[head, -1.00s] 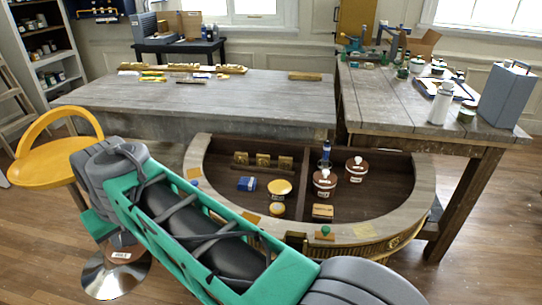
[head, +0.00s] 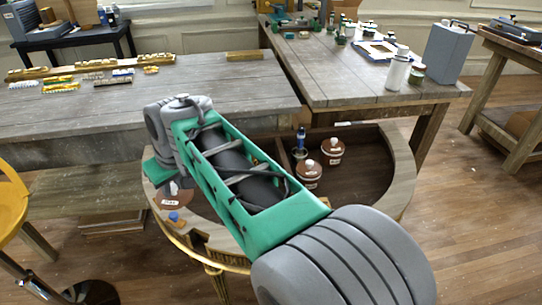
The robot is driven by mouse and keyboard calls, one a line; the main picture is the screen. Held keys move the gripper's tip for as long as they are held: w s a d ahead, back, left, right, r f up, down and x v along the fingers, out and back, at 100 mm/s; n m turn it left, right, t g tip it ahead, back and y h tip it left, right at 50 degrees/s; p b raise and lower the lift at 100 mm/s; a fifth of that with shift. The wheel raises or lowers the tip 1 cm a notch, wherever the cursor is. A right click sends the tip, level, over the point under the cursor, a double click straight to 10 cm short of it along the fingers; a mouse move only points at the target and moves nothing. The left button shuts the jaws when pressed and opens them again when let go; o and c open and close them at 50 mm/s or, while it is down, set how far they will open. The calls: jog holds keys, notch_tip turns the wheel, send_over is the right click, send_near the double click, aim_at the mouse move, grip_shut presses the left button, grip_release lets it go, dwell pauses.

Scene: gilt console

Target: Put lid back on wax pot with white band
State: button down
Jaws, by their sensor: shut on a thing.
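My gripper (head: 174,186) is at the left end of my arm, mostly hidden behind my green and grey wrist. It is shut on a brown round lid (head: 176,198) with a white label. The lid hangs roughly level over the left part of the half-round console's rim (head: 397,188). Two pots with brown tops and white knobs, a nearer pot (head: 309,173) and a farther pot (head: 332,151), stand inside the console at right. I cannot make out a white band on either. My arm hides much of the console's left compartment, and no open pot shows now.
A blue bottle (head: 300,141) stands behind the pots. A small blue object (head: 174,217) lies on the front left rim. The grey table (head: 80,115) and the wooden table (head: 345,88) border the console behind. A yellow stool (head: 12,205) is at left.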

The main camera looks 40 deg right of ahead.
jog(key=s+d+f+n+p, duration=0.1)
jog(key=d+f+p, duration=0.2)
jog(key=d, duration=0.6)
jog(key=s+d+f+n+y+p, duration=0.15)
jog(key=d+p, duration=0.25)
jog(key=d, duration=0.5)
jog(key=s+d+f+n+p, duration=0.1)
jog(key=d+f+p, duration=0.2)
jog(key=d, duration=0.7)
jog(key=shift+a+f+b, duration=0.15)
jog(key=shift+f+b, duration=0.85)
jog(key=shift+f, duration=0.75)
jog(key=shift+a+f+b, duration=0.15)
jog(key=shift+f+b, duration=0.85)
jog(key=shift+f, duration=0.7)
jog(key=shift+s+h, duration=0.15)
jog(key=shift+h, duration=0.1)
jog(key=shift+f+b, duration=0.15)
jog(key=shift+b, duration=0.5)
jog(key=c, duration=1.1)
grip_release()
